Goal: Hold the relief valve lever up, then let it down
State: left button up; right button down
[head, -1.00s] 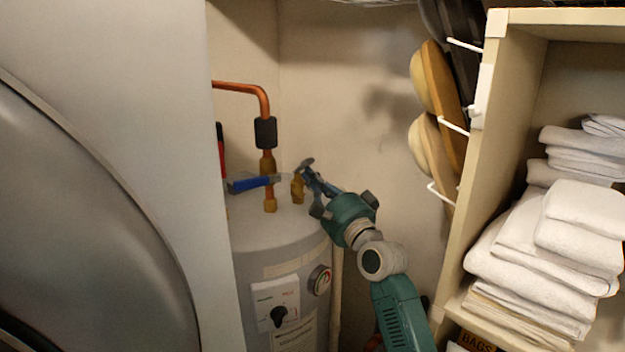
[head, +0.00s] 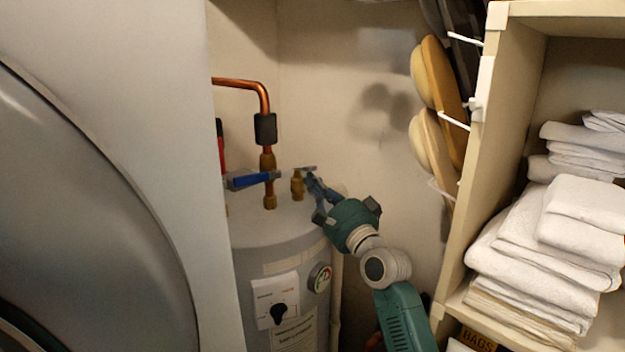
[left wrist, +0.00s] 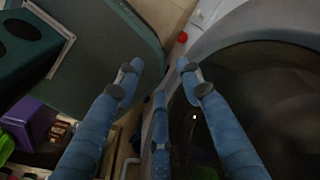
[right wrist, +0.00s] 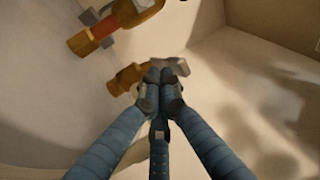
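The brass relief valve (head: 297,187) stands on top of the grey water heater tank, with a small grey lever (head: 306,168) across its top. The lever lies about level. In the right wrist view the valve (right wrist: 126,78) and grey lever (right wrist: 172,64) show just beyond the fingertips. My right gripper (head: 312,180) is at the lever's right end, just below it. Its fingers (right wrist: 162,76) are shut together with nothing seen between them; whether they touch the lever is unclear. My left gripper (left wrist: 159,70) is open and empty, away from the tank.
A copper pipe with a blue-handled valve (head: 254,181) stands left of the relief valve. The tank (head: 270,234) has a dial and gauge in front. A shelf (head: 478,200) with white towels (head: 545,250) and hanging brushes (head: 432,85) is at right. A large grey rounded appliance fills the left.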

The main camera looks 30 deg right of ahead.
jog(key=shift+s+f+b, duration=0.2)
jog(key=shift+f+b, duration=0.05)
jog(key=shift+f, duration=0.25)
jog(key=shift+s+f+b, duration=0.15)
jog(key=shift+f+b, duration=0.05)
jog(key=shift+f, duration=0.3)
jog(key=s+p, duration=0.2)
jog(key=s, duration=0.8)
jog(key=shift+s+d+p, duration=0.15)
jog(key=shift+d+p, duration=0.15)
jog(key=shift+d, duration=0.1)
